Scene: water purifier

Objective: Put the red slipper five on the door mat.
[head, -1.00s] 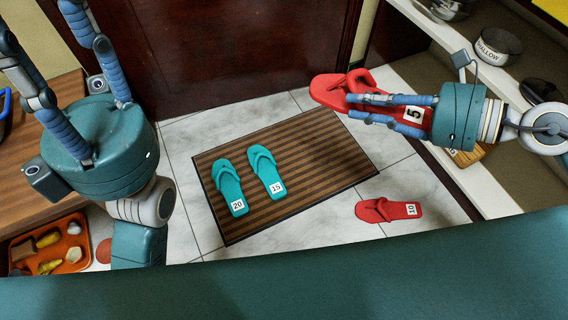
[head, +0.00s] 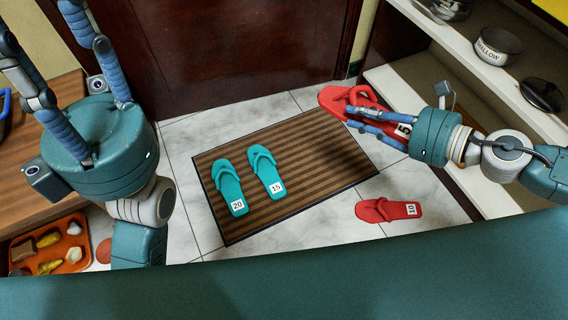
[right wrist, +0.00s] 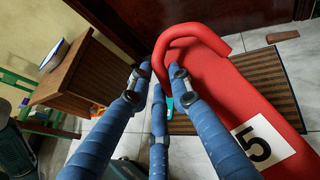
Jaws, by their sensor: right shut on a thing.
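The red slipper five (head: 342,99) is held by my right gripper (head: 368,120), over the upper right edge of the door mat (head: 318,150). It also shows large in the right wrist view (right wrist: 222,90), with its label "5" facing the camera. The fingers cover part of it in the head view. The striped brown mat lies on the tiled floor and carries two teal slippers, 20 (head: 229,187) and 15 (head: 266,172), side by side on its left half. My left gripper (head: 92,75) is raised at the left, fingers apart and empty.
Red slipper 10 (head: 389,210) lies on the floor right of the mat. Shelves with a bowl (head: 498,45) and a dark pan (head: 542,95) stand at the right. An orange tray (head: 73,266) with food is at lower left. The mat's right half is bare.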

